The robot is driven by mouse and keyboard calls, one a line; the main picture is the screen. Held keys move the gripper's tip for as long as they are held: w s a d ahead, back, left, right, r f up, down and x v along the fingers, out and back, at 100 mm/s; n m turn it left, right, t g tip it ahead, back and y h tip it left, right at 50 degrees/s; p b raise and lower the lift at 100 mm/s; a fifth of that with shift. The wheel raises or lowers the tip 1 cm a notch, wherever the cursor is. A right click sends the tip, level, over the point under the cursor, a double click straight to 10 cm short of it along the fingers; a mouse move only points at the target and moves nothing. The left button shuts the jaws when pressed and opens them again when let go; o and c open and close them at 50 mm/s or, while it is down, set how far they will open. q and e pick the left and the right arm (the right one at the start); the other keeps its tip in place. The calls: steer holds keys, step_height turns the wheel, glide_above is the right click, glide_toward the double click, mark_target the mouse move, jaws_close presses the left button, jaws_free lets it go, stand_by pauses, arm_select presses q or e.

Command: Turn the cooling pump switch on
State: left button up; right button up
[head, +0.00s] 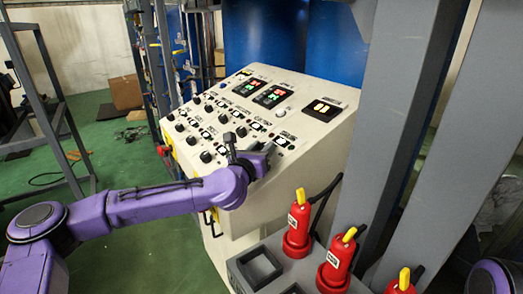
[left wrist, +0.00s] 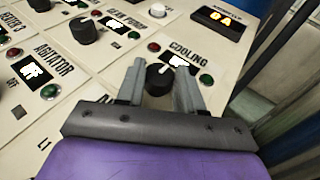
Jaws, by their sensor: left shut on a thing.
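The cooling pump switch (left wrist: 158,80) is a small black rotary knob beside the "COOLING" lettering on the sloped cream control panel (head: 310,140). In the head view the left gripper (head: 262,154) is at the panel's lower right part and hides the knob. My right gripper is not in view.
More black knobs (left wrist: 84,29) and lamps lie to the left on the panel. Red handles with yellow tops (head: 297,225) stand on a grey box in front right. Grey steel posts (head: 385,130) rise right of the panel.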

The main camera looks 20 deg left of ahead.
arm_select(q)
steer(key=m+h+b, duration=0.1)
steer(key=h+b, duration=0.1)
steer(key=m+h+b, duration=0.2)
steer(key=m+g+h+b, duration=0.1)
steer(key=m+h+b, duration=0.1)
steer(key=shift+w+a+f, duration=0.15)
steer(key=shift+a+f, duration=0.1)
steer(key=shift+a, duration=0.15)
steer(key=shift+m+g+h+b, duration=0.3)
steer(key=shift+m+h, duration=0.3)
steer(key=shift+m, duration=0.1)
steer(key=shift+w+a+r+m+g+h, duration=0.15)
steer(key=shift+m+g+h, duration=0.25)
steer(key=shift+m+h, duration=0.2)
steer(key=shift+s+d+r+m+g+h, duration=0.1)
steer(key=shift+m+g+h, duration=0.3)
steer(key=shift+m+h, duration=0.2)
steer(key=shift+w+a+r+m+g+h+p, duration=0.15)
steer(key=shift+m+g+h+p, duration=0.3)
steer(key=shift+m+g+h, duration=0.5)
steer(key=m+g+h+p, duration=0.2)
steer(key=m+g, duration=0.1)
steer(key=shift+w+m, duration=0.1)
steer(key=shift+m, duration=0.15)
steer(key=shift+f+m+g+h, duration=0.2)
steer(key=shift+m+g+h, duration=0.05)
steer(key=shift+m+g, duration=0.3)
steer(key=shift+f, duration=0.1)
